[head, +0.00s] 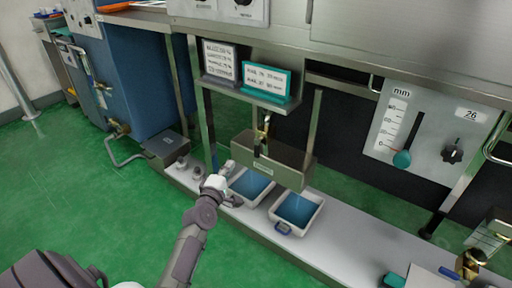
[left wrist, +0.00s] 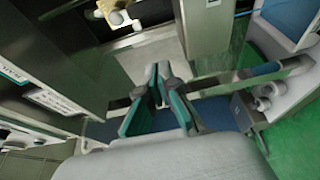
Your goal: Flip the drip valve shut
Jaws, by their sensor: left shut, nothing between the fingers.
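My right gripper is not in view.
Two white trays (head: 296,211) with blue insides sit on the pale ledge below the trough. Two sign stands (head: 267,82) are on a shelf above the valve. A millimetre gauge panel (head: 410,135) is at right. Green floor lies open at left.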

